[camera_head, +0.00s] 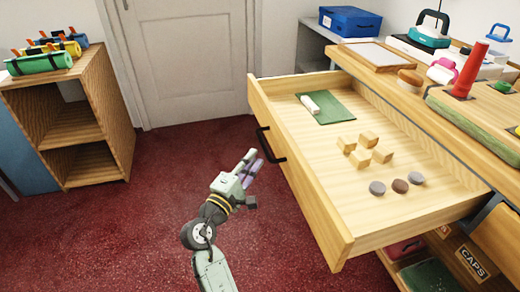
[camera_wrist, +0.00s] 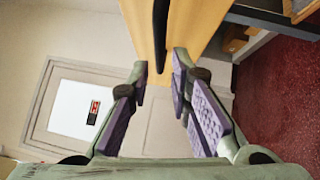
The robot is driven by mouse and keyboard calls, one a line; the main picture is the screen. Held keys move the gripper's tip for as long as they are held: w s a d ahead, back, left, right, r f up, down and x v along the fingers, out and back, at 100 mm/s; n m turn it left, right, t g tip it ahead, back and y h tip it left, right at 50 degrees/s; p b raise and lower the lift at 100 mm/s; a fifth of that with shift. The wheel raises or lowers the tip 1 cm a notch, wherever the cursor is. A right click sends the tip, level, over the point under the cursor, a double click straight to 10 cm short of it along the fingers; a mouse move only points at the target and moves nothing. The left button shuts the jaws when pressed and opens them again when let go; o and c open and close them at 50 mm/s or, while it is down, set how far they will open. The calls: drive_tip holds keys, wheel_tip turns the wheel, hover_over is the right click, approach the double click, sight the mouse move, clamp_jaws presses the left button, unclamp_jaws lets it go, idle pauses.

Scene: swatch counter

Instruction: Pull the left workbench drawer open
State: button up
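The wooden workbench drawer (camera_head: 330,200) stands pulled well out, with its inside in full view. Its black bar handle (camera_head: 270,146) is on the front panel. My gripper (camera_head: 250,165) is just in front of that panel, close to the handle. In the wrist view my gripper (camera_wrist: 160,78) is open, with its purple pads apart and nothing between them. The handle (camera_wrist: 160,32) shows just beyond the fingertips, lined up with the gap, on the pale wooden front (camera_wrist: 200,22). The fingers do not appear to touch it.
Inside the drawer are a green mat (camera_head: 335,111) with a white roll, several wooden blocks (camera_head: 368,140) and grey and brown discs (camera_head: 400,186). A wooden shelf (camera_head: 100,100) stands at the left. Red carpet (camera_head: 130,230) between is clear.

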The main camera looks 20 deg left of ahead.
drive_tip(key=s, duration=0.5)
drive_tip(key=shift+a+f, duration=0.3)
drive_tip(key=shift+a, duration=0.05)
drive_tip(key=shift+w, duration=0.1)
